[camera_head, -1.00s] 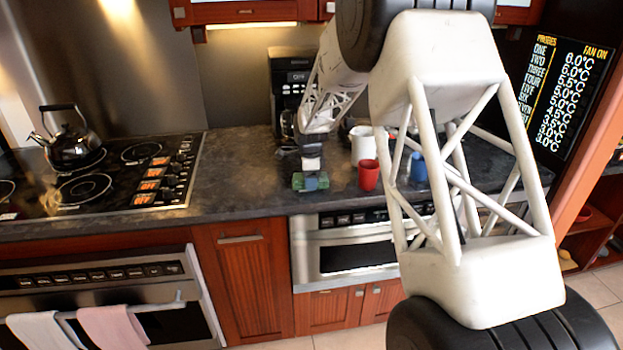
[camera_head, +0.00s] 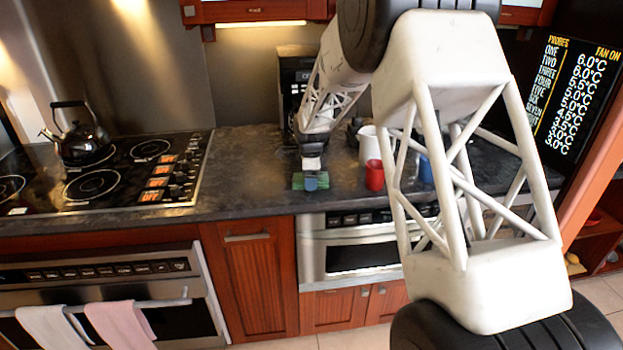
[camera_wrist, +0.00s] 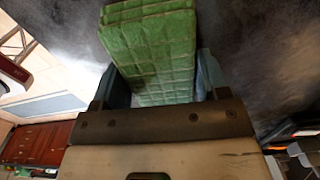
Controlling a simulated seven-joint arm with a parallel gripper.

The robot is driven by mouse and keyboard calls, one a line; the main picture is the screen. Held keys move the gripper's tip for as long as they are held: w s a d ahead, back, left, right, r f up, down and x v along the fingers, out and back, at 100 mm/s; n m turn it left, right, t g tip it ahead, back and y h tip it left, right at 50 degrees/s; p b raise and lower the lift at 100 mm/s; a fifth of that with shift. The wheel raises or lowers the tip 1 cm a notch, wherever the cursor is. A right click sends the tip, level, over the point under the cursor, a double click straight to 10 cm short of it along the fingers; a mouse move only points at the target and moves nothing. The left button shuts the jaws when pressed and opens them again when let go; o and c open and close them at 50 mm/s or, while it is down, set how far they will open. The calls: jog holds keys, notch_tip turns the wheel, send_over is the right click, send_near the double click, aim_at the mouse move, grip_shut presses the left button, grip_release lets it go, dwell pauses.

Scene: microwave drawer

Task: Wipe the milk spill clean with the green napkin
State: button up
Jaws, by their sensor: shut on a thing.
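The green napkin (camera_head: 297,182) is a thick, quilted pad at the front part of the dark countertop, left of the red cup. My gripper (camera_head: 311,181) is over it from above, shut on it. In the wrist view the napkin (camera_wrist: 150,35) sits between the two blue-grey fingers of my gripper (camera_wrist: 160,82) and reaches out past them. It looks down on or very close to the counter; I cannot tell full contact. I cannot make out the milk spill: pale sheen shows on the counter in the wrist view, but it may be reflection.
A red cup (camera_head: 374,176), a white mug (camera_head: 366,145) and a blue cup (camera_head: 425,170) stand right of my gripper. A coffee machine (camera_head: 291,85) stands behind. The stovetop (camera_head: 120,170) with a kettle (camera_head: 80,140) is left. Counter (camera_head: 245,165) between stove and napkin is clear.

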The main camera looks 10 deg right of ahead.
aim_at(324, 175)
jog(key=shift+a, duration=0.1)
jog(key=shift+a+f, duration=0.1)
jog(key=shift+a, duration=0.9)
dwell(0.3)
jog(key=shift+w+d, duration=0.1)
jog(key=shift+d, duration=1.05)
jog(key=shift+d, duration=0.1)
jog(key=shift+d, duration=1.05)
jog(key=shift+d, duration=0.15)
jog(key=shift+d, duration=0.95)
